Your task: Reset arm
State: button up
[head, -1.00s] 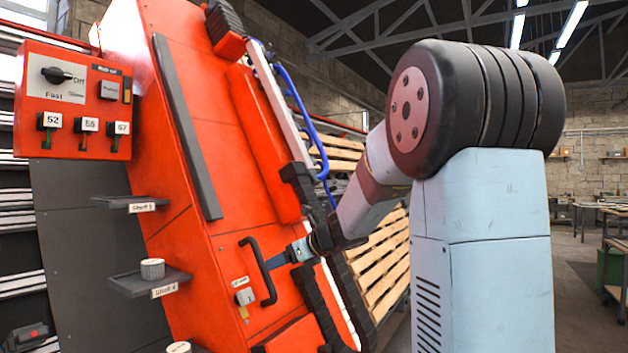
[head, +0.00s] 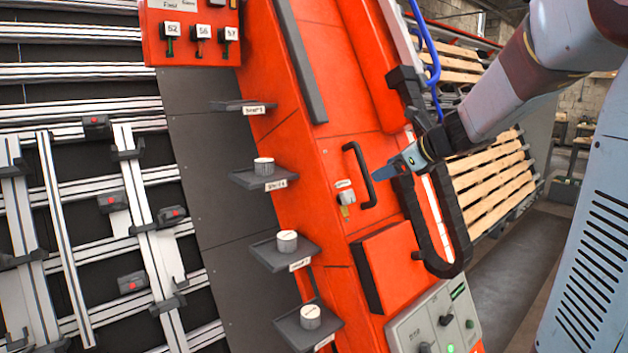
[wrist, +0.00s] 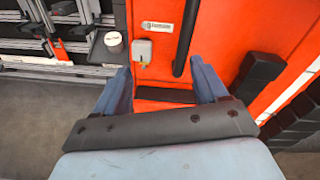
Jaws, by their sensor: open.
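My gripper (head: 392,168) is in front of the orange machine (head: 290,140), close to its black door handle (head: 359,174). In the wrist view my gripper (wrist: 164,82) has its two blue fingers spread apart with nothing between them. The black handle (wrist: 186,38) stands just beyond the right finger in that view; I cannot tell whether they touch. A small grey lock with a yellow tag (head: 345,200) is left of the handle, and it also shows in the wrist view (wrist: 142,50).
Several small shelves (head: 262,180) stick out from the machine's left side, some holding white round pieces (head: 287,241). A control panel (head: 436,322) is at lower right. A rail rack with clamps (head: 85,220) fills the left. Wooden slats (head: 495,180) stand behind my arm.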

jog(key=s+a+f+n+g+h, duration=0.1)
jog(key=s+a+n, duration=0.1)
jog(key=s+n, duration=0.5)
jog(key=s+a+f+n+g+h, duration=0.1)
jog(key=s+a+n+g+h, duration=0.1)
jog(key=s+n, duration=0.55)
jog(key=s+d+f+n+h, duration=0.2)
jog(key=s+n, duration=0.3)
jog(key=s, duration=0.2)
jog(key=s+d+f+n+h, duration=0.1)
jog(key=s+d+n+h, duration=0.1)
jog(key=s+n, duration=0.4)
jog(key=s, duration=0.2)
jog(key=shift+s+d+f, duration=0.3)
jog(key=shift+d+f, duration=0.1)
jog(key=shift+c, duration=0.3)
